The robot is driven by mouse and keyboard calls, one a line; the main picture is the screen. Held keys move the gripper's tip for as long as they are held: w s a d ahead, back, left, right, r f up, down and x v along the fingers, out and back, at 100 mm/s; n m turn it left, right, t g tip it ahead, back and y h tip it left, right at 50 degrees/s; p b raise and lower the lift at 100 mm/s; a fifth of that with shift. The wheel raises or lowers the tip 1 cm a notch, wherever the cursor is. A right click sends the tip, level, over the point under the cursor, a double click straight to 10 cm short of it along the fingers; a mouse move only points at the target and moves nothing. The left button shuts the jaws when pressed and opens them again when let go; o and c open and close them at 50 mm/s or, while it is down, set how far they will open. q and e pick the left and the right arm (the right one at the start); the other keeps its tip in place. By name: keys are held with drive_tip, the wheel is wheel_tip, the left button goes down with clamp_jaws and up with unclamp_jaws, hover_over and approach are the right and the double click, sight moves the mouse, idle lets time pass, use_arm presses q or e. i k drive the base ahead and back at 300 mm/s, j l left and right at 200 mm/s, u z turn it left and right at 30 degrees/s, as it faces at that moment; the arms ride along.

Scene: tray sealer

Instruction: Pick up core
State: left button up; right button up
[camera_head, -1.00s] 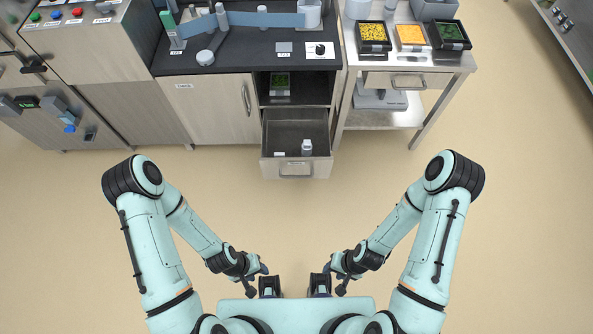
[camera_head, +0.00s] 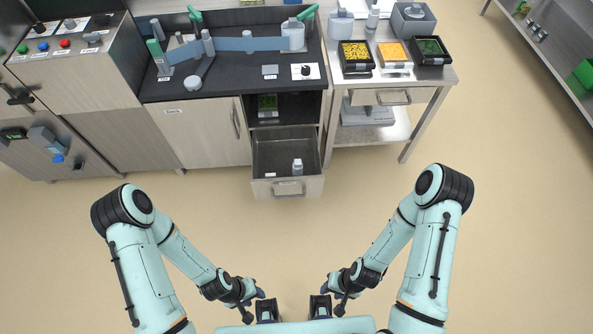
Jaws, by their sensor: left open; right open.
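No part is clearly marked as the core, so I cannot tell which one it is. On the black counter (camera_head: 235,76), a blue film strip (camera_head: 246,44) runs to a white roll (camera_head: 293,37) at its right end. A grey upright roller (camera_head: 208,42) and a flat round grey piece (camera_head: 193,83) are near the strip's left part. A small white bottle (camera_head: 297,166) stands in the open drawer (camera_head: 265,153). My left gripper (camera_head: 266,309) and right gripper (camera_head: 320,306) are low in the picture, open, far from the counter.
The pulled-out drawer juts from the cabinet. Right of it, a steel table (camera_head: 425,84) bears food trays (camera_head: 356,56). A control panel (camera_head: 66,45) stands left. A shelf (camera_head: 545,50) is far right. The floor (camera_head: 300,235) between me and the drawer is clear.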

sight(298, 165)
drive_tip(key=i+j+z, duration=0.1)
drive_tip(key=i+j, duration=1.2)
drive_tip(key=j, duration=0.15)
drive_tip(key=l+z, duration=0.05)
